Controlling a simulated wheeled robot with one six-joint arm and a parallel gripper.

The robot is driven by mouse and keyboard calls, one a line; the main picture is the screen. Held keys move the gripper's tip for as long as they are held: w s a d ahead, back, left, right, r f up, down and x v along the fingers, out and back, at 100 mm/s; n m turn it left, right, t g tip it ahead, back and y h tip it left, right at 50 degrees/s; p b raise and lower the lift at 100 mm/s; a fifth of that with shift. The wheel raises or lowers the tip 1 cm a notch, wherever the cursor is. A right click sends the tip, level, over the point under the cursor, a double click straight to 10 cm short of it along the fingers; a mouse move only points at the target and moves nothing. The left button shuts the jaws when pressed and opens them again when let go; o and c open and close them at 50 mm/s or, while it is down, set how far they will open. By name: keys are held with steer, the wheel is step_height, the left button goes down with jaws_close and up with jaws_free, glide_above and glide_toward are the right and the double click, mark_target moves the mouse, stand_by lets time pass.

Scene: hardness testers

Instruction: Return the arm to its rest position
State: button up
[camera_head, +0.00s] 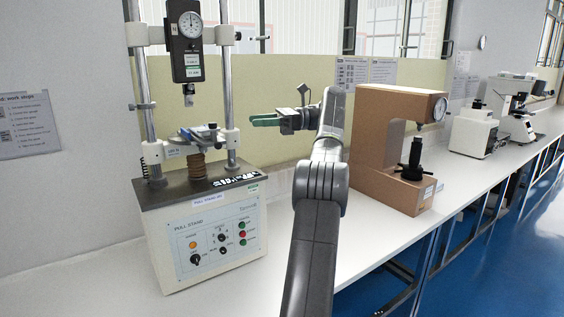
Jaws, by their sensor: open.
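My arm (320,210) rises from the bottom middle of the head view and bends left at the top. My gripper (254,120) has green fingers that point left, toward the pull stage. It is open, and nothing shows between the fingers. It is in the air in front of the cream wall panel, between the pull stage (212,238) and the brown hardness tester (386,150). The gripper appears beside the pull stage's right post in the picture; the exact gap in depth cannot be told.
The pull stage carries a dial gauge (190,26) between two posts. The brown tester stands close to the right of my arm. A white instrument (474,130) and a microscope (518,105) stand farther right on the white bench (345,262). Blue floor (500,265) is clear at lower right.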

mark_target(212, 123)
steer(key=shift+s+a+r+p, duration=0.15)
steer(key=shift+a+r+p, duration=0.4)
steer(key=shift+p, duration=1.1)
steer(key=p+x, duration=0.1)
steer(key=x, duration=0.3)
steer(key=p+x, duration=0.1)
steer(key=x, duration=0.3)
steer(key=p+x, duration=0.1)
steer(key=x, duration=0.3)
steer(key=shift+s+a+f+p, duration=0.1)
steer(key=shift+s+f+p, duration=0.2)
steer(key=shift+f+p, duration=0.1)
steer(key=shift+a+f+t, duration=0.1)
steer(key=shift+a+t, duration=0.1)
steer(key=shift+t, duration=0.1)
steer(key=m+t, duration=0.2)
steer(key=shift+d+t+y, duration=0.2)
steer(key=shift+t+y, duration=0.1)
steer(key=shift+t, duration=0.1)
steer(key=shift+a+m+t, duration=0.1)
steer(key=shift+m+t, duration=0.7)
steer(key=shift+t, duration=0.3)
steer(key=shift+m+t+h, duration=0.5)
steer(key=shift+m+t, duration=1.2)
steer(key=shift+t, duration=1.2)
steer(key=shift+m, duration=0.3)
